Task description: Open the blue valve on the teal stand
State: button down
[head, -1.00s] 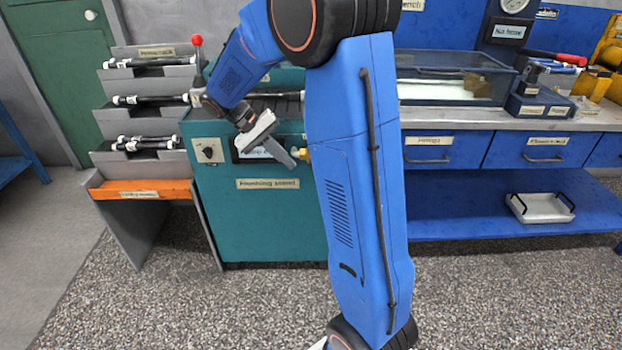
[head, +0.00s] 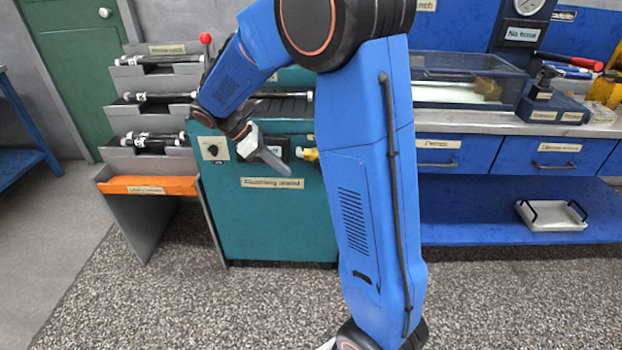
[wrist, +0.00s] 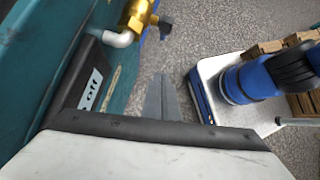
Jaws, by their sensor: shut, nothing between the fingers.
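The teal stand (head: 262,225) stands behind my arm in the head view, and its side fills the left of the wrist view (wrist: 35,60). In the head view only a brass piece (head: 309,154) shows beside my arm; the blue handle cannot be made out there. My gripper (head: 284,169) is shut and empty in front of the stand, left of the brass piece. Its fingers (wrist: 161,95) appear apart from the valve.
A grey rack with black-and-silver parts (head: 150,98) and an orange shelf front (head: 148,186) stand left of the stand. A blue bench (head: 500,158) with a glass-sided tank (head: 455,95) is at right. The speckled floor in front is clear.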

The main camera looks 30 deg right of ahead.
aim_at(325, 177)
jog(key=s+d+f, duration=0.4)
jog(key=d+f, duration=0.2)
jog(key=d, duration=0.2)
jog(key=shift+s+d, duration=0.25)
jog(key=shift+d, duration=0.15)
jog(key=shift+d, duration=0.1)
dwell(0.4)
